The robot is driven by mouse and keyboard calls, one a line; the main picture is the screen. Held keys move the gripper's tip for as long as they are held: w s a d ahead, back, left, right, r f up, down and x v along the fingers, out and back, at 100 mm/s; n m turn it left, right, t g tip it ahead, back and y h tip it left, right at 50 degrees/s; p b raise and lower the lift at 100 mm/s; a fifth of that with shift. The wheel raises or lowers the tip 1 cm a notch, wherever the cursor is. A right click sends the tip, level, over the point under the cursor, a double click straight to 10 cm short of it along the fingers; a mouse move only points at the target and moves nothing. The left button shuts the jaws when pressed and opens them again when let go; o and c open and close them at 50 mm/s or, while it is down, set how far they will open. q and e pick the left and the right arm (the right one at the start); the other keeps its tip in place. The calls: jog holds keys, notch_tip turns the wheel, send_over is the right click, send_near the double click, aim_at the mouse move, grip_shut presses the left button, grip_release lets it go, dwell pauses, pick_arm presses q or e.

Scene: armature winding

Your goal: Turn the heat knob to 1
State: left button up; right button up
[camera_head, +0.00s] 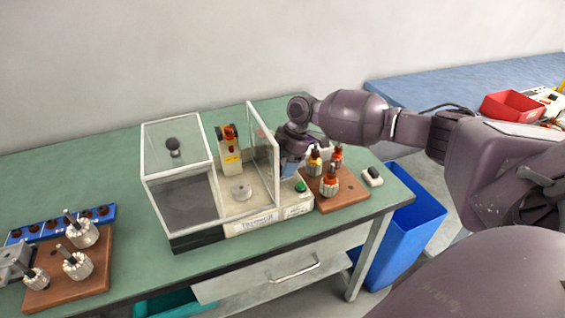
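A machine with clear panels (180,172) stands on the green bench, with a lettered front panel (257,220). A green button (300,186) sits at the right end of its front. I cannot make out the heat knob; it may be hidden behind my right gripper or too small to tell. My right gripper (291,168) points down at the machine's right side, just right of the raised clear panel (264,150) and behind the green button. Its fingertips are not clear, so I cannot tell whether it is open or touching anything. My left gripper is not in view.
A wooden board (345,194) with orange-topped armatures stands close to my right gripper, beside a small black-and-white switch (372,176). Another board (98,268) with armatures and a blue rack (28,238) are at left. A blue bin (405,235) stands right of the bench (130,215).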

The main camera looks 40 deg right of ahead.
jog(key=v, duration=1)
jog(key=shift+d+r+p, duration=0.2)
jog(key=shift+r+p, duration=0.15)
